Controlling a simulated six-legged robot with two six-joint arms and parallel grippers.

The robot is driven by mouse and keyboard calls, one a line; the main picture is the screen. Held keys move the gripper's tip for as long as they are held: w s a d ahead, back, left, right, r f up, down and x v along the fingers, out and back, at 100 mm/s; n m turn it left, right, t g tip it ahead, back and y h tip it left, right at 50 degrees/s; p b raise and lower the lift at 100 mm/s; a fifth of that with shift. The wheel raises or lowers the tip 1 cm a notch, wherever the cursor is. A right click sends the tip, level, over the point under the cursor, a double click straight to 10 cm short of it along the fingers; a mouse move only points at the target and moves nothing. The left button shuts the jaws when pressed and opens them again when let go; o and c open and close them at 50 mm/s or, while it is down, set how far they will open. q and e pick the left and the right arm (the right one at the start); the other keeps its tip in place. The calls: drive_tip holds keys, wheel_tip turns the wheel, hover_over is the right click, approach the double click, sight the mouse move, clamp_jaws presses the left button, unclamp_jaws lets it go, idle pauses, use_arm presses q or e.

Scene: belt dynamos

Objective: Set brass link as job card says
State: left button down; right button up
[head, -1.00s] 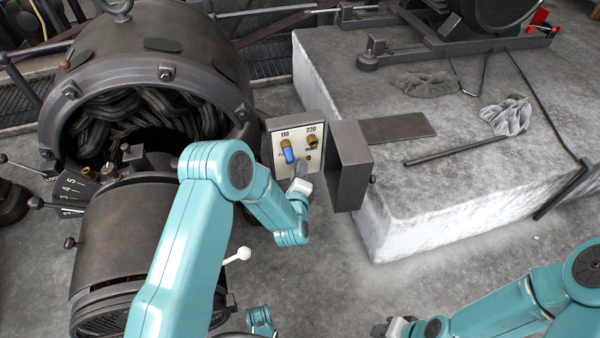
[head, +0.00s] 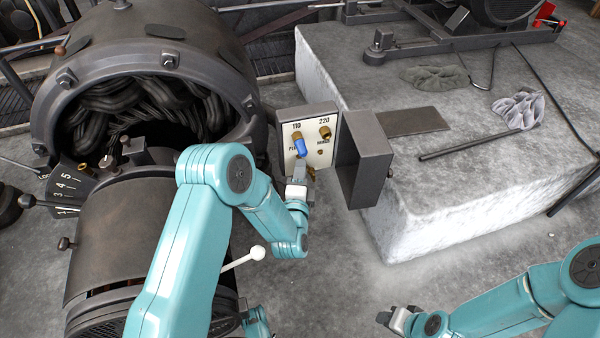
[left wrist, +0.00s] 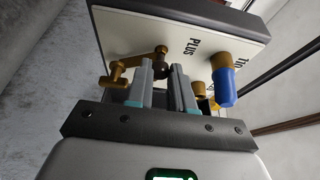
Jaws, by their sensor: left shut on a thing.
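The terminal panel (head: 311,152) is cream, marked 110 and 220 along the top and PLUS lower left. A brass post (head: 297,138) with a blue sleeve (head: 302,149) is under 110, and a brass post (head: 325,132) is under 220. My left gripper (head: 299,168) is at the panel's lower edge. In the left wrist view its fingers (left wrist: 166,80) are shut around the dark-ended part of a brass link (left wrist: 140,64); a brass knob (left wrist: 115,76) shows at the link's other end. My right gripper (head: 398,318) is low at right, away from the panel. I see no readable job card.
A dark open box-like cover (head: 363,160) stands just right of the panel. A dark machine housing (head: 150,75) with coils is at left, with a white-knobbed lever (head: 257,253) below. A concrete plinth (head: 440,195) carries a rod (head: 468,144), a plate (head: 413,121) and rags.

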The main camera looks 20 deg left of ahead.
use_arm(q)
drive_tip(key=shift+f, duration=0.1)
drive_tip(key=c, duration=1)
unclamp_jaws()
